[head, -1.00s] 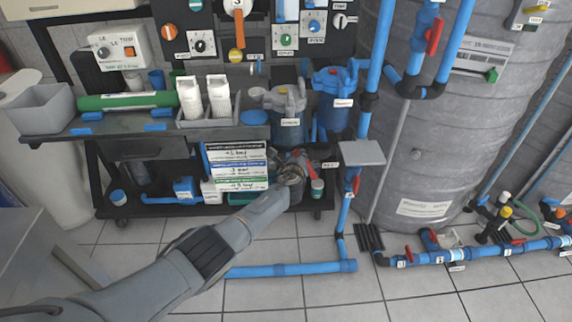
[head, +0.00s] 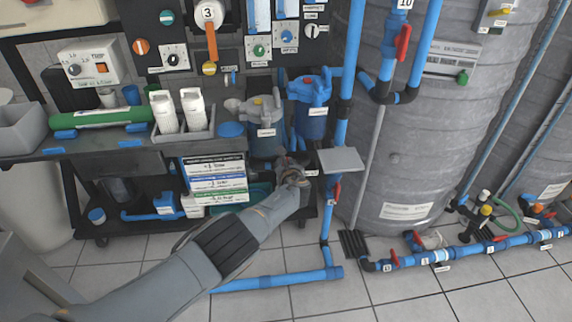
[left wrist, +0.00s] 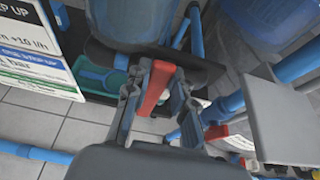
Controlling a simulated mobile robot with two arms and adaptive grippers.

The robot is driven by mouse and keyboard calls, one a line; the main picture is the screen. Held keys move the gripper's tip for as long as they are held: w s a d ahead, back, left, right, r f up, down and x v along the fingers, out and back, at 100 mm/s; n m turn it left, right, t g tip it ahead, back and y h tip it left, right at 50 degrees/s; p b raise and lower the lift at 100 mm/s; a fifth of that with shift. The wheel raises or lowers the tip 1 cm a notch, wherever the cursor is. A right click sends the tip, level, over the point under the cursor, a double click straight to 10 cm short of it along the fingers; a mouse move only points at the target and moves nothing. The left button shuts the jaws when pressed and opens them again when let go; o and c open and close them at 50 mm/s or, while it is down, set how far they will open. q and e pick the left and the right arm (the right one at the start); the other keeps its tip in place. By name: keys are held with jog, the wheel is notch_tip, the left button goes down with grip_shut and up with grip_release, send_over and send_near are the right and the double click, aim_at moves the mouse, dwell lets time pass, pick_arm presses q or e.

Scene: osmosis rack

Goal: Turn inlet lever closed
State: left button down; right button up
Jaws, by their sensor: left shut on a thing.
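In the left wrist view, a red lever (left wrist: 154,88) stands between the two fingers of my left gripper (left wrist: 152,92), below the filter housings. The gripper is shut on the lever. In the head view, my left gripper (head: 296,172) is below the blue-capped filter housing (head: 310,92), beside the right end of the rack. The lever is hidden behind the gripper there. My right gripper is in neither view.
A grey plate (head: 340,160) sticks out just right of the gripper, in front of a vertical blue pipe (head: 326,222). A printed sign (head: 216,180) hangs to the left. A large grey tank (head: 420,120) stands at right. Open tiled floor lies in front.

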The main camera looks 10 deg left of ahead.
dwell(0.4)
pick_arm(q)
jog(key=c, duration=1.1)
grip_release()
jog(key=shift+f, duration=0.1)
jog(key=s+d, duration=0.1)
jog(key=s, duration=0.3)
jog(key=s+d, duration=0.1)
jog(key=s, duration=0.3)
jog(key=s+d, duration=0.1)
jog(key=s, duration=0.3)
jog(key=shift+s+d+r, duration=0.25)
jog(key=shift+s+d, duration=0.05)
jog(key=shift+d, duration=0.1)
